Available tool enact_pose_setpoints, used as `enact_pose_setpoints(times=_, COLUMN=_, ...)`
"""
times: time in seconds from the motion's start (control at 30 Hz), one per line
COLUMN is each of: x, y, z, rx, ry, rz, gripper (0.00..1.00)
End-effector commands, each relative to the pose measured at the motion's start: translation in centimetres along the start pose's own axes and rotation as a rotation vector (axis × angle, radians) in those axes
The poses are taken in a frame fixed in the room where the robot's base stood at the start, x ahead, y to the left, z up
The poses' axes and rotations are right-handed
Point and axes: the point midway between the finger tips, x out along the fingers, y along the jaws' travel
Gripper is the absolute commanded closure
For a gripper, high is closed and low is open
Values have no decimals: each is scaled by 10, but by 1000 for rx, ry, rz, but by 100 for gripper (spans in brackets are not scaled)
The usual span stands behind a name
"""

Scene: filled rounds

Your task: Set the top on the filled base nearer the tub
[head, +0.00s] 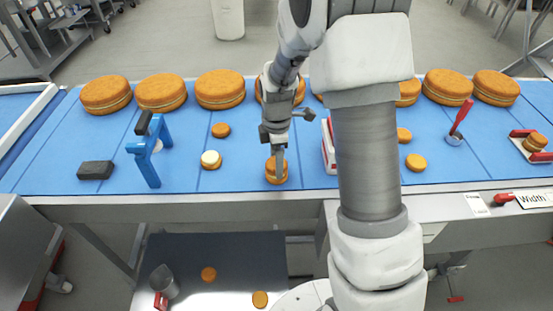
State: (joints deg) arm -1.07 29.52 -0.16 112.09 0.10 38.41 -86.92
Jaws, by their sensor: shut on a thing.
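My gripper (277,166) points down at the front middle of the blue belt, shut on a brown round top (270,166). Another brown layer (277,181) shows just under the top, near the belt; it looks like a base. I cannot tell whether the two touch, and any filling between them is hidden. A filled base (210,160) with a white filling on it stands uncovered to the left. A red and white container (328,148), perhaps the tub, stands just right of my gripper, partly hidden behind my arm.
Big filled rounds (220,90) line the back. Loose small rounds (220,130) (415,162) lie on the belt. A blue stand (146,155) and dark block (95,170) are left; a red-handled scoop (457,130) and small tray (525,147) right. A dark lower shelf (235,250) holds more rounds.

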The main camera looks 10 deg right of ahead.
Motion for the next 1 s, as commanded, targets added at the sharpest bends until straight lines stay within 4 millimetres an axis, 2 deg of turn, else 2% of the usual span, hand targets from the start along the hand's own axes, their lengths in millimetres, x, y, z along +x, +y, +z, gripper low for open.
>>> enact_pose_setpoints(times=0.7, x=9, y=0, z=0, rx=0, ry=0, rz=0, gripper=49)
enact_pose_setpoints(times=0.73, x=9, y=0, z=0, rx=0, ry=0, rz=0, gripper=23)
enact_pose_setpoints(times=0.8, x=9, y=0, z=0, rx=0, ry=0, rz=0, gripper=10)
enact_pose_setpoints(times=0.87, x=9, y=0, z=0, rx=0, ry=0, rz=0, gripper=0)
enact_pose_setpoints(times=1.0, x=9, y=0, z=0, rx=0, ry=0, rz=0, gripper=0)
